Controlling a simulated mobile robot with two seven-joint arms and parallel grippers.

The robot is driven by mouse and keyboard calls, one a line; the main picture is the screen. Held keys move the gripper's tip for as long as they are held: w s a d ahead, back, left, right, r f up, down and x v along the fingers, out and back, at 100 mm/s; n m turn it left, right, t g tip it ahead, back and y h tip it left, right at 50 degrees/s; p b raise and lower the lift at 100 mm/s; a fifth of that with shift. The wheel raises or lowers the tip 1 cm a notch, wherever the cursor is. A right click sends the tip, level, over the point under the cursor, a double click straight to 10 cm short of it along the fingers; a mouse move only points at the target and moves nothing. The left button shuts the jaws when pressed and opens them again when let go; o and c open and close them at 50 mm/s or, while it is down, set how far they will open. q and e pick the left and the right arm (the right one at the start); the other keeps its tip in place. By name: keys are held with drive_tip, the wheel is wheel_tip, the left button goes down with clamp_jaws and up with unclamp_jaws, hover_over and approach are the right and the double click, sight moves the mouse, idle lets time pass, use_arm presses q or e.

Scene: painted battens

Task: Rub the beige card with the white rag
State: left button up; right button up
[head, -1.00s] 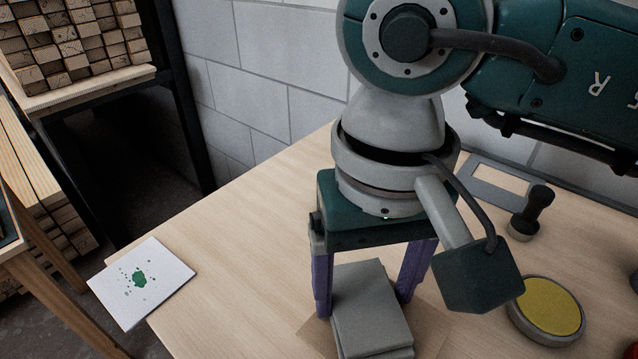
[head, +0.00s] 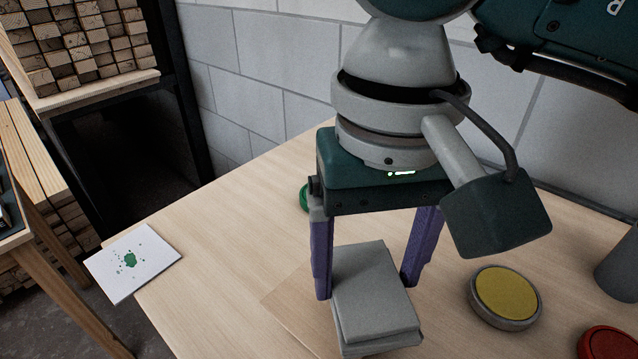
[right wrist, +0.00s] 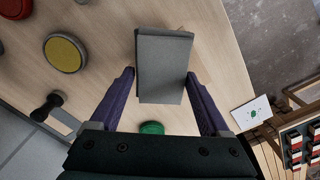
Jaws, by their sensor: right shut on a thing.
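The white rag (head: 375,295), a folded pad that looks grey in this light, is held between the purple fingers of my right gripper (head: 365,285). It also shows in the right wrist view (right wrist: 163,65). The beige card (head: 297,305) lies flat on the bench, partly hidden under the rag and fingers; its left part shows beside them. The rag is over the card's right part; I cannot tell whether they touch. My left gripper is in neither view.
A white card with green spots (head: 132,262) lies at the bench's left edge. A yellow round pad (head: 505,293) and a red one (head: 607,343) are to the right. A green round thing (head: 304,197) is behind the gripper. A dark-handled stamp (right wrist: 47,106) shows in the wrist view.

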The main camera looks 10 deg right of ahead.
drive_tip(key=shift+r+p, duration=1)
drive_tip(key=shift+r, duration=1.2)
